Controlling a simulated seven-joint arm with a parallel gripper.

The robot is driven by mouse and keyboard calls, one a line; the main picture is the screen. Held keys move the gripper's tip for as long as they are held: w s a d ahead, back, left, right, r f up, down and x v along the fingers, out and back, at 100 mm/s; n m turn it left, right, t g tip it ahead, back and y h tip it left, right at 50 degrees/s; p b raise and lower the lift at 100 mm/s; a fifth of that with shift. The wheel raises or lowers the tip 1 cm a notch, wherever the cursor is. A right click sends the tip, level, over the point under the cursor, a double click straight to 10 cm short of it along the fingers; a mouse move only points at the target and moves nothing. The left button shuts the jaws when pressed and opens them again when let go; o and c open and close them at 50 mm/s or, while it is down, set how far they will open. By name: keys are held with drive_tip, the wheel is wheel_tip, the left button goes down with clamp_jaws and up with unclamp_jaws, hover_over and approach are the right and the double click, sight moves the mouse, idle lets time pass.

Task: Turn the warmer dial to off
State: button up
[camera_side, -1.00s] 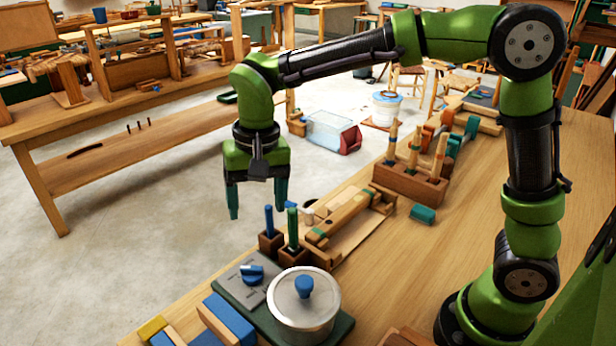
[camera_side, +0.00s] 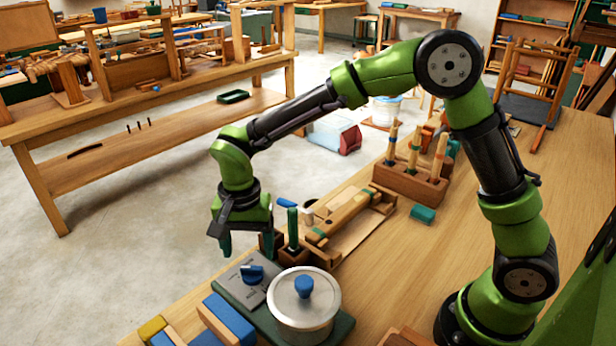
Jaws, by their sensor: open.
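The warmer (camera_side: 342,328) is a dark green base at the front of the bench, with a grey panel (camera_side: 240,281) on its left part. A lidded metal pot (camera_side: 303,312) with a blue knob stands on the warmer, right of the dial. My gripper (camera_side: 246,250) is open and empty, pointing down just above and behind the dial, apart from it. Its right finger is close to the green-handled tool and hides part of the small holders there.
A green-handled tool (camera_side: 292,226) stands upright in a wooden block right of my gripper. A wooden rack (camera_side: 410,188) with several upright tools is farther back. Blue and wooden blocks (camera_side: 228,318) lie at the front left.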

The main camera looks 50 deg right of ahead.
sight(251, 268)
wheel_tip(251, 268, down, 5)
drive_tip(key=shift+r, duration=0.1)
idle(0.3)
drive_tip(key=c, duration=1.1)
drive_tip(key=shift+o, duration=0.2)
